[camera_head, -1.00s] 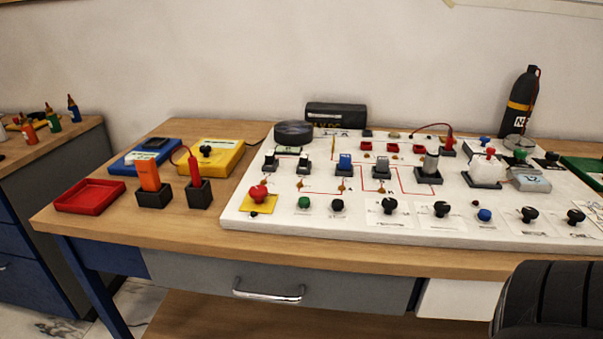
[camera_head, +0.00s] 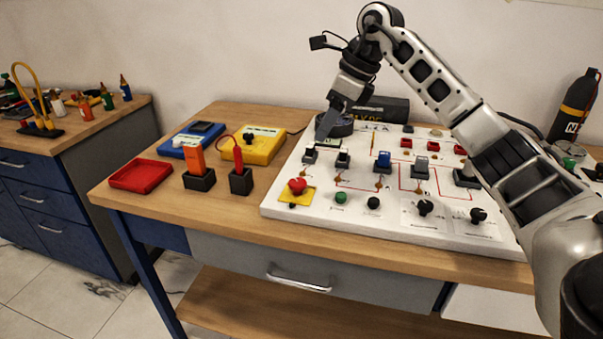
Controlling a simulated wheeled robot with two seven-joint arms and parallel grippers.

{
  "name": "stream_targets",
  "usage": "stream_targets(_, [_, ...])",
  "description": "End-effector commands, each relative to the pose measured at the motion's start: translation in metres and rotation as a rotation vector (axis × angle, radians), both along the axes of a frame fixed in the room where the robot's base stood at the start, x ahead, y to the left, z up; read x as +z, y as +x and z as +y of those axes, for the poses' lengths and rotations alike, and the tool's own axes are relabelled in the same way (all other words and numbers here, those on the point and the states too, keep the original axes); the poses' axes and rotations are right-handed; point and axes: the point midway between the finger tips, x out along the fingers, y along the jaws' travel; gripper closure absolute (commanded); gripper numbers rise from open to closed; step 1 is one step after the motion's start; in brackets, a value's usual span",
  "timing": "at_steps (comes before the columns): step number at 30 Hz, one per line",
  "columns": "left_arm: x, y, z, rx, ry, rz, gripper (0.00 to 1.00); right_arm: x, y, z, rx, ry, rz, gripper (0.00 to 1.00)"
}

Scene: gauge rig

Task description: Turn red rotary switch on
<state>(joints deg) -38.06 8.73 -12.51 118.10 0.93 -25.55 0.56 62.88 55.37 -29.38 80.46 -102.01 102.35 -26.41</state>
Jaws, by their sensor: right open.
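The red rotary switch (camera_head: 297,186) is a round red knob on a yellow square plate (camera_head: 288,198), at the front left corner of the white panel (camera_head: 350,213). I cannot read its setting. My right arm reaches in from the right over the panel. My right gripper (camera_head: 325,132) points down above the back left of the panel, behind the red knob and apart from it. It is open and appears to hold nothing. My left gripper is not in view.
A green knob (camera_head: 341,198) and a black knob (camera_head: 373,203) sit right of the red one. Small switches (camera_head: 343,159) stand behind it, near my gripper. Left of the panel are a red tray (camera_head: 141,176) and black holders (camera_head: 199,181). The table's front strip is clear.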

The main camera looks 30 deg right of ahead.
Motion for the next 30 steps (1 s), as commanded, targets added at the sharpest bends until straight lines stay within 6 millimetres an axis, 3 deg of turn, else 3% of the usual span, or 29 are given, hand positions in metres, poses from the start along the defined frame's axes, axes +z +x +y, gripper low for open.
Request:
stream_targets(5, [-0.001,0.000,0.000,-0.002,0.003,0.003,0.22,-0.011,0.002,-0.004,-0.010,-0.023,0.012,0.41])
stream_targets(22, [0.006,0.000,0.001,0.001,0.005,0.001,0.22,-0.118,0.036,0.027,-0.009,-0.018,0.011,0.41])
stream_targets(30, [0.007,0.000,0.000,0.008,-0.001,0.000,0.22,-0.141,0.043,0.033,-0.009,-0.019,0.008,0.41])
